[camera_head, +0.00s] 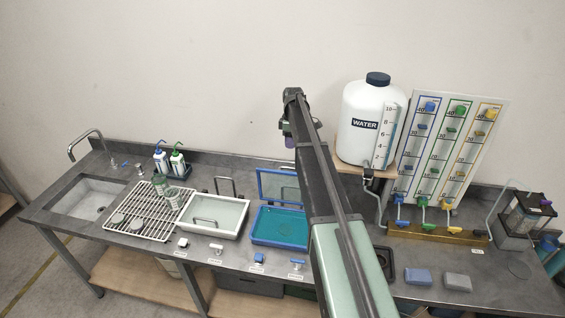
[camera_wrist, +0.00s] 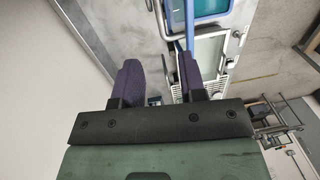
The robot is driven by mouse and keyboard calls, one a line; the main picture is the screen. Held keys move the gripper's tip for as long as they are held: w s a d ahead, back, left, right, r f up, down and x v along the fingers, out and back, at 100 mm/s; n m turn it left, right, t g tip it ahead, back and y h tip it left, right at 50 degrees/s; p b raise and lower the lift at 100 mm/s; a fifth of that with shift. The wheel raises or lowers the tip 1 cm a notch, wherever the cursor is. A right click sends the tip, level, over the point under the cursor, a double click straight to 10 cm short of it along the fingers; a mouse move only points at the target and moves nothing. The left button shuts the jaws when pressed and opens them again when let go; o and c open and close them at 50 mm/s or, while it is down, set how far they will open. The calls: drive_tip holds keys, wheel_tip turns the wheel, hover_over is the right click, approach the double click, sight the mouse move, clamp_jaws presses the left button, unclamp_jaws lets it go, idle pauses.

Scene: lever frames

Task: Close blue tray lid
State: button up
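The blue tray (camera_head: 262,237) sits on the counter near the middle in the head view, with a teal inside. Its blue-framed, see-through lid (camera_head: 280,202) stands raised at the back edge, open. My arm covers the right side of the tray and lid. My gripper (camera_wrist: 158,70) is open and empty in the wrist view, its two dark purple fingers apart. In the head view my wrist is high, above and right of the lid, and hides most of the gripper. Part of the blue tray (camera_wrist: 207,8) shows at the top of the wrist view.
A white tray (camera_head: 201,231) with an upright handle stands left of the blue tray. A wire rack (camera_head: 130,222) and sink lie further left. Small taps (camera_head: 258,259) line the counter's front edge. A water tank (camera_head: 362,125) stands on a shelf to the right.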

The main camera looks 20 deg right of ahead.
drive_tip(key=f+b, duration=0.7)
drive_tip(key=a+f+b, duration=0.1)
drive_tip(key=f+b, duration=0.2)
drive_tip(key=f, duration=0.1)
drive_tip(key=shift+s+b, duration=0.25)
drive_tip(key=shift+b, duration=0.15)
drive_tip(key=shift+a+r, duration=0.1)
drive_tip(key=shift+c, duration=0.5)
clamp_jaws()
